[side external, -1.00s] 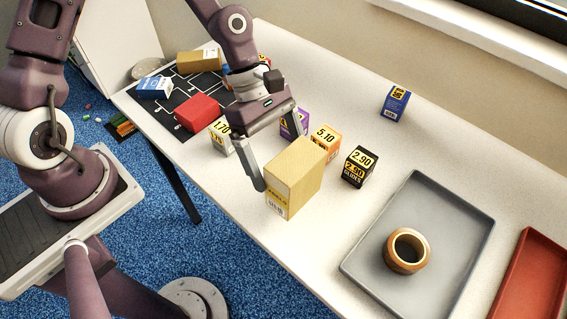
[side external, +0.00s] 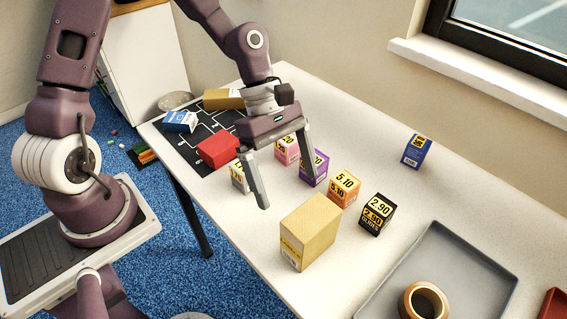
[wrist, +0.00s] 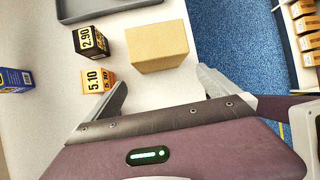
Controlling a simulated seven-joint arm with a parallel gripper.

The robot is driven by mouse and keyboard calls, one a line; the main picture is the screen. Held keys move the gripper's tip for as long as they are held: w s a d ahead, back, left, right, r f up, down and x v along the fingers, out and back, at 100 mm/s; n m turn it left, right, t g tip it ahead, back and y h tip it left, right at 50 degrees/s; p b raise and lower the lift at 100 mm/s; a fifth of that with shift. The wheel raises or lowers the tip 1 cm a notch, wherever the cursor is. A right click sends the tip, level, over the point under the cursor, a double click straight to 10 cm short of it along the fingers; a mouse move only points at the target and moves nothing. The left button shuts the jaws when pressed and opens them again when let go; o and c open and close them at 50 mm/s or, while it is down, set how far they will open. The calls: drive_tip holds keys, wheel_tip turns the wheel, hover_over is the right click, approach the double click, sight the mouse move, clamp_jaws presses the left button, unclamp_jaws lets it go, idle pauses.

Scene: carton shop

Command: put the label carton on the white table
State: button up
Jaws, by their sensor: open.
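A tall tan carton (side external: 310,232) stands upright on the white table (side external: 350,125), near its front edge. Its end has small yellow and white print, too small to read; I take it for the label carton. In the wrist view the tan carton (wrist: 157,45) lies just beyond the fingertips, plain on the sides that show. My gripper (side external: 288,195) is open and empty, behind the carton and apart from it, fingers pointing down. It also shows in the wrist view (wrist: 162,80), with nothing between its fingers.
A blue carton (side external: 416,151) stands farther back. A grey tray (side external: 455,262) holds a tape roll (side external: 424,302). A black mat (side external: 180,145) holds boxes.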

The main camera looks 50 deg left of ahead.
drive_tip(key=s+a+r+m+t+y, duration=0.2)
drive_tip(key=s+a+r+m+t, duration=0.1)
drive_tip(key=s+a+r+m, duration=0.2)
drive_tip(key=s+a+r+m+t+y, duration=0.3)
drive_tip(key=s+a+r+m, duration=0.3)
drive_tip(key=s+r+m, duration=0.3)
wheel_tip(320, 180, up, 3)
drive_tip(key=m, duration=0.4)
drive_tip(key=shift+t+y, duration=0.3)
drive_tip(key=shift+t, duration=0.1)
